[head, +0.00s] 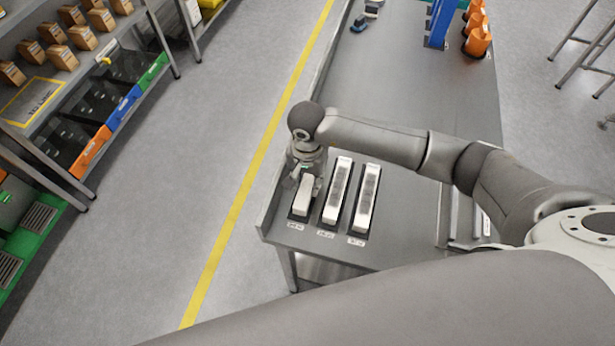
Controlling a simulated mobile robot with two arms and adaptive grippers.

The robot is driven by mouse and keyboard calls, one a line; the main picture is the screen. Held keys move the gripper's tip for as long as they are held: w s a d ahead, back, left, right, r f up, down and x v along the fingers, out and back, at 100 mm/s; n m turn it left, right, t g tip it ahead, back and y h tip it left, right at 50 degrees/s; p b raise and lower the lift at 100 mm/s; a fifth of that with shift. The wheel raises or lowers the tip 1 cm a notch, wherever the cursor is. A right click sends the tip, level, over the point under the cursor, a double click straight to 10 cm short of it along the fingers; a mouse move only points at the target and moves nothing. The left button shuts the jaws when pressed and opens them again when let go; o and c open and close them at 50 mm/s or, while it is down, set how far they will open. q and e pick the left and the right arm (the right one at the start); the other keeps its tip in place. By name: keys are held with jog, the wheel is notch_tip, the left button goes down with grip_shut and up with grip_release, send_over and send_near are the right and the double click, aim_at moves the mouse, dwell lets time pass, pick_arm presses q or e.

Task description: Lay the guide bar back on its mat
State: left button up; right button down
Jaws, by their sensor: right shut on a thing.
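The guide bar (302,196) is a white bar at the near left corner of the grey table (389,248). It is in line with a dark mat (297,217), whose edges show around its near end. My right gripper (305,184) comes down from above and is shut on the bar. The gripper and wrist hide the bar's far end. I cannot tell whether the bar touches the mat or is slightly above it. My left gripper is not in view.
Two more white bars with grey tops, a middle one (337,192) and a right one (366,200), lie on dark mats close to the right. Small labels sit in front. Orange bottles (478,40) and a blue stand (438,25) are at the far end. The table's middle is clear.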

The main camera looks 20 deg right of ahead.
aim_at(307, 183)
jog(key=shift+f, duration=0.2)
jog(key=c, duration=1.1)
grip_release()
jog(key=shift+r, duration=0.2)
notch_tip(307, 183, up, 12)
jog(key=b, duration=0.4)
